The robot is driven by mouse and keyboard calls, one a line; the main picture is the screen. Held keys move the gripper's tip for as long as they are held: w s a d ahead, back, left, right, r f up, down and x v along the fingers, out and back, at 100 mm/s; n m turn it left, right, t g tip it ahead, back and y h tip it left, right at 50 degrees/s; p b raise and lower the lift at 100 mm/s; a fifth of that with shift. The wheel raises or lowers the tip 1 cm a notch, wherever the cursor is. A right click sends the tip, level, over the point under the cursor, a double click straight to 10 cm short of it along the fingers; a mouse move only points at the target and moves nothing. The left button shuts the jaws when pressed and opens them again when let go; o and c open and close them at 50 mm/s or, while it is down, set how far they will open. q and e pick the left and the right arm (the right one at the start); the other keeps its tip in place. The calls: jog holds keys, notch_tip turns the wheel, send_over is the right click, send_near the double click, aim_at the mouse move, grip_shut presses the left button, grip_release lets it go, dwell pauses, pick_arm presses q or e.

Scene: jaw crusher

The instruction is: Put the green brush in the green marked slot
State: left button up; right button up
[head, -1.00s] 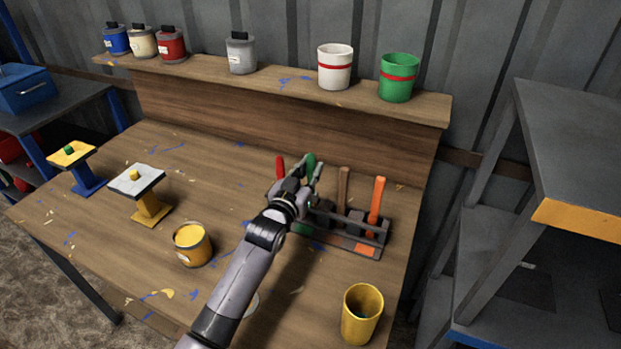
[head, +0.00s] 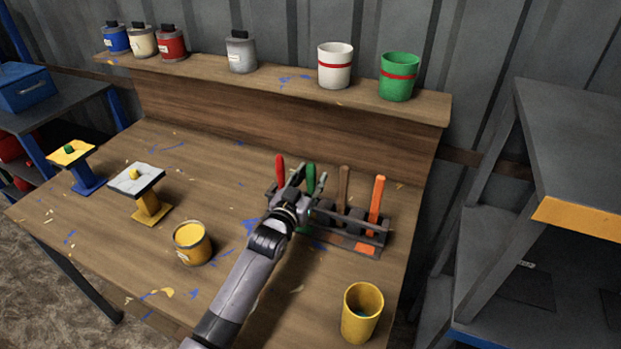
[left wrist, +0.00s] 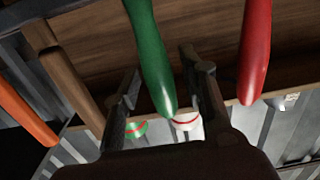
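The green brush (head: 310,176) stands handle up in the dark rack (head: 345,243), between a red and a brown handle. Its lower part is hidden behind my gripper. A bit of green marking (head: 305,230) shows on the rack front below it, mostly hidden by my arm. My left gripper (head: 309,181) is open in front of the handle. In the left wrist view the green handle (left wrist: 152,60) hangs between the spread fingers of my left gripper (left wrist: 165,85), with gaps at both sides. My right gripper is not in view.
The rack also holds red (head: 280,168), brown (head: 343,186) and orange (head: 376,198) handles close by. A yellow cup (head: 361,313) and a yellow paint can (head: 191,244) stand nearer on the bench. A shelf with cans and cups runs behind.

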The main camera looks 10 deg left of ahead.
pick_arm(q)
jog(key=shift+r, duration=0.2)
jog(key=s+a, duration=0.2)
jog(key=s, duration=1)
jog(key=shift+a+b, duration=0.15)
jog(key=shift+b, duration=0.3)
jog(key=shift+f, duration=0.1)
